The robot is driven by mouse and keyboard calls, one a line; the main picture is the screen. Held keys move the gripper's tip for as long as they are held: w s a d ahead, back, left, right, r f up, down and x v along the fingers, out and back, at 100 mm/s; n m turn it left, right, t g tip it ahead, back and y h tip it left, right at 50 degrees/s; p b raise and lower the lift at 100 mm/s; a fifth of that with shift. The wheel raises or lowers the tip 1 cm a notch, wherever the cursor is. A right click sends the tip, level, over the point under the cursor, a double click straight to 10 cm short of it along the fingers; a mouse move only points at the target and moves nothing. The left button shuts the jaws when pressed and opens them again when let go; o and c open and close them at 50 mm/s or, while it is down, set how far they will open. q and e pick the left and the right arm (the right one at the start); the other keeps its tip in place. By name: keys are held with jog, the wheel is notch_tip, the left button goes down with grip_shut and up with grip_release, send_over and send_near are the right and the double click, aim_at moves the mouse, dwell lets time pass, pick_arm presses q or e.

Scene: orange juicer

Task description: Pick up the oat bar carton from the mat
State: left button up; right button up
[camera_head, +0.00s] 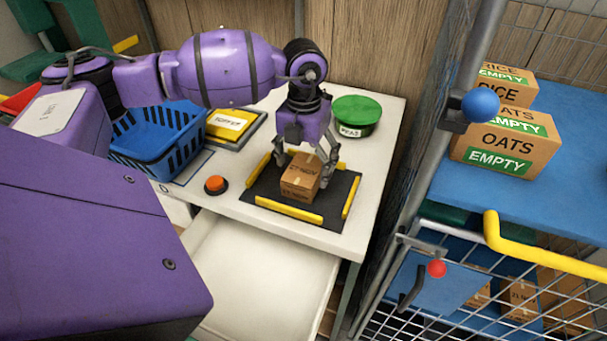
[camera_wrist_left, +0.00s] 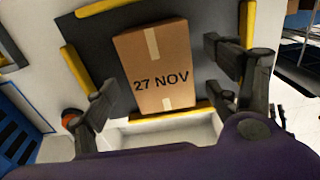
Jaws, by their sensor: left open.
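The oat bar carton (camera_head: 300,180) is a small brown box standing on the dark mat (camera_head: 340,190) with yellow edge strips. In the left wrist view the carton (camera_wrist_left: 157,75) shows a tape strip and the print "27 NOV". My left gripper (camera_head: 304,168) is above the mat, pointing down, with its fingers open on either side of the carton's upper part. In the left wrist view the fingers stand apart, with a gap to the carton on both sides. I cannot tell whether a finger touches it. My right gripper is not in view.
A blue basket (camera_head: 155,140) and an orange button (camera_head: 216,185) are left of the mat. A green-lidded tub (camera_head: 357,115) stands behind it. An open white drawer (camera_head: 255,275) is below the table. At right, a cage rack holds "EMPTY" cartons (camera_head: 505,143) on a blue shelf.

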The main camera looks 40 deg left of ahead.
pick_arm(q)
jog(key=shift+f, duration=0.85)
jog(key=shift+c, duration=0.2)
jog(key=shift+w, duration=0.1)
jog(key=c, duration=1.3)
jog(key=shift+r, duration=0.15)
jog(key=shift+c, duration=0.2)
